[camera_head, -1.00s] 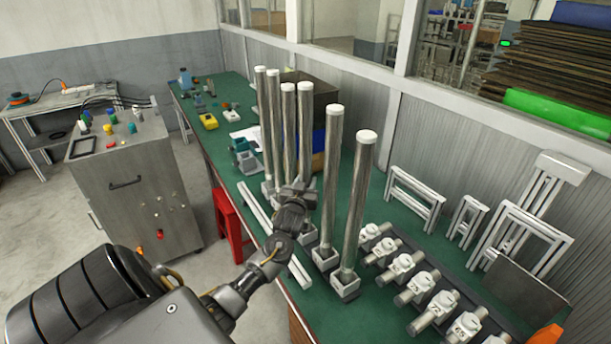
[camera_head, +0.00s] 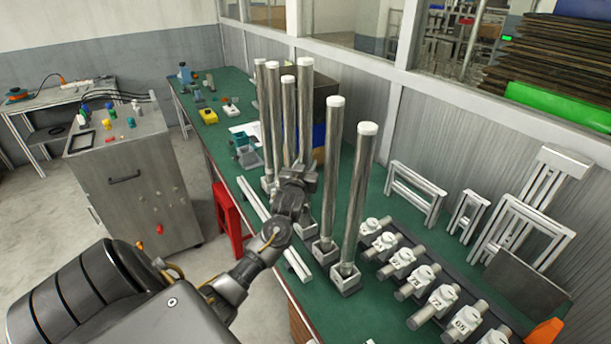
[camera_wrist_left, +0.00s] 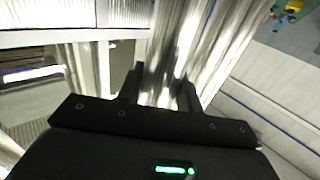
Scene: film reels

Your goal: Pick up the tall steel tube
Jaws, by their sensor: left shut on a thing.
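My left gripper (camera_head: 297,174) is shut on a tall steel tube (camera_head: 305,115) with a white cap and holds it upright. This tube's cap stands higher than that of the tube just to its left (camera_head: 288,115). The held tube's lower end is hidden by my gripper, so I cannot tell how far it clears its socket. In the left wrist view the shiny held tube (camera_wrist_left: 165,75) runs between the two dark fingers. My right gripper is not in view.
Two more capped tubes stand behind on the left. Two tubes (camera_head: 332,170) (camera_head: 358,200) stand upright in square sockets on the right. Numbered clamp blocks (camera_head: 420,281) and white frames (camera_head: 415,192) occupy the green bench's right side. A red stool (camera_head: 228,220) stands beside the bench.

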